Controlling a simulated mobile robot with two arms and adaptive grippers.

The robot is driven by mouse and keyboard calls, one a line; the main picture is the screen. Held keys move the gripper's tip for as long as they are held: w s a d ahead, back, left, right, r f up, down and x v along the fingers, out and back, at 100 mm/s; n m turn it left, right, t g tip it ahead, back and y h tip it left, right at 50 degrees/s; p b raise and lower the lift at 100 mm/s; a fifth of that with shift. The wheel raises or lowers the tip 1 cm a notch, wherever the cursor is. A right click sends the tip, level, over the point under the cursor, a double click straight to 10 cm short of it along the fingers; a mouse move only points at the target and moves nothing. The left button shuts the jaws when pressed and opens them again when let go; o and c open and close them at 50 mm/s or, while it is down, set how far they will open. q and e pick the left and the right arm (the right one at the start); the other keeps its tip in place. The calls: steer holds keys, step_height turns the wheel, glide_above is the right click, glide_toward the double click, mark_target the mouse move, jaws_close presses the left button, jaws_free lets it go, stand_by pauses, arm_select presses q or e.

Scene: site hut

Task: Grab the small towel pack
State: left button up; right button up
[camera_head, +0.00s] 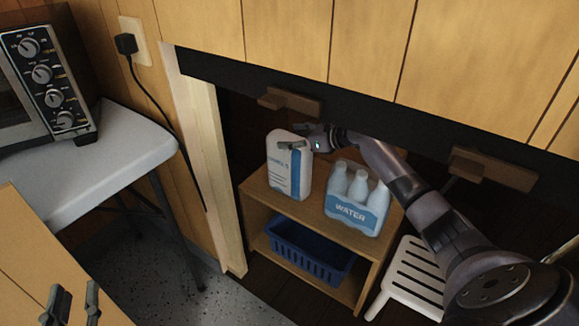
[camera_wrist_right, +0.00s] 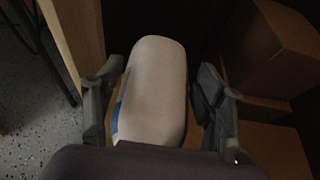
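The towel pack (camera_head: 281,170) is a white upright pack with blue print, standing on the left of the small wooden shelf's top. My right gripper (camera_head: 295,137) is at the top of the pack, reaching in from the right. In the right wrist view the pack (camera_wrist_right: 155,90) lies between the two spread fingers of this gripper (camera_wrist_right: 160,72), with a gap showing on each side. My left gripper (camera_head: 72,305) is low at the left, away from the shelf, with its fingers apart and nothing between them.
A shrink-wrapped pack of water bottles (camera_head: 357,205) stands right of the towel pack. A blue basket (camera_head: 310,252) sits on the lower shelf. A white slatted stool (camera_head: 410,280) is at the right. A wooden post (camera_head: 205,160) and dark overhead beam (camera_head: 400,120) frame the opening.

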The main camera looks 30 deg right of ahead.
steer(key=shift+f, duration=0.2)
steer(key=c, duration=1.3)
steer(key=shift+r, duration=0.1)
